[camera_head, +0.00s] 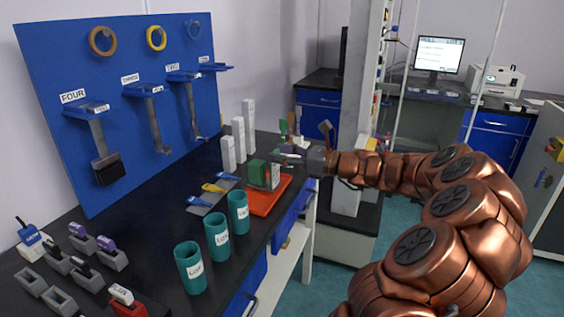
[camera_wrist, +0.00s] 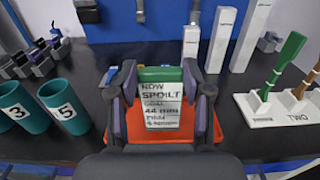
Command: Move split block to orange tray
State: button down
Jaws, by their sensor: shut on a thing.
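A green block (camera_head: 258,173) is over the orange tray (camera_head: 268,201) on the black bench. My gripper (camera_head: 277,160) reaches in from the right in the head view. In the wrist view my gripper (camera_wrist: 161,88) has one finger on each side of the block and card, and it is shut on the block. Orange tray edges (camera_wrist: 217,132) show around the gripper. I cannot tell whether the block touches the tray; its underside is hidden.
Teal numbered cups (camera_head: 217,237) stand in front of the tray. White posts (camera_head: 239,138) of rising height stand behind it. A grey mat (camera_head: 212,195) with yellow and blue tools lies left. A white rack (camera_wrist: 267,108) marked "TWO" stands right in the wrist view.

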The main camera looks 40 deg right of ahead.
jog(key=shift+f, duration=1)
jog(key=shift+c, duration=1.8)
grip_release()
jog(key=shift+f, duration=0.1)
jog(key=v, duration=1.2)
